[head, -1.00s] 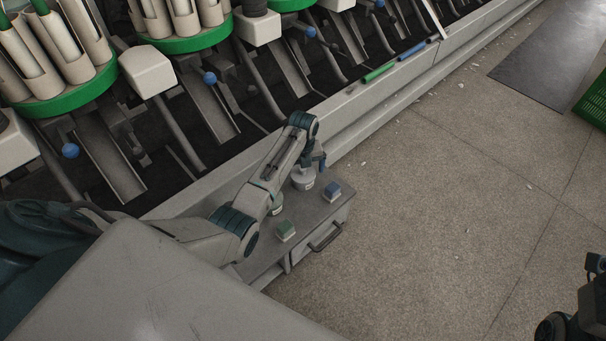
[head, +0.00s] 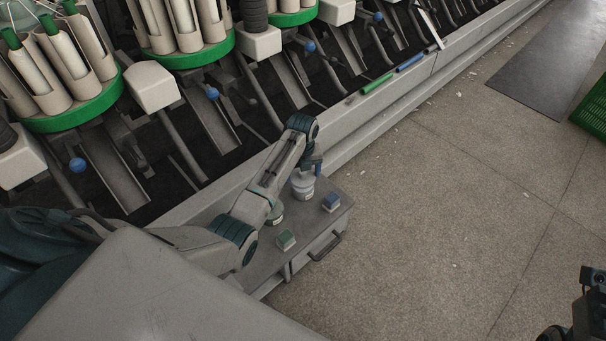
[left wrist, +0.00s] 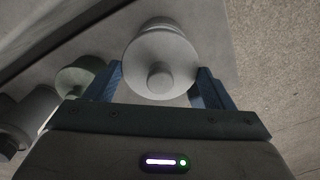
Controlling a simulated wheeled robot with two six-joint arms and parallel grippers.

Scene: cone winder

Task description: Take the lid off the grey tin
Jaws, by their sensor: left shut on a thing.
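The grey tin (head: 303,196) stands near the far end of a small grey cabinet top, with a pale label on its side. My left gripper (head: 312,170) is over it, its blue fingers pointing down. In the left wrist view, the fingers (left wrist: 158,80) are shut on opposite sides of a pale round lid (left wrist: 140,60) with a knob in its middle. A narrower pale round shape (left wrist: 160,24), probably the tin, shows past the lid's edge. How large the gap between lid and tin is, I cannot tell.
A greenish tin (left wrist: 75,78) stands beside, partly behind my arm in the head view. A green block (head: 286,240) and a blue block (head: 331,201) sit on the cabinet top (head: 310,220). The winding machine's long ledge (head: 345,130) runs close behind.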

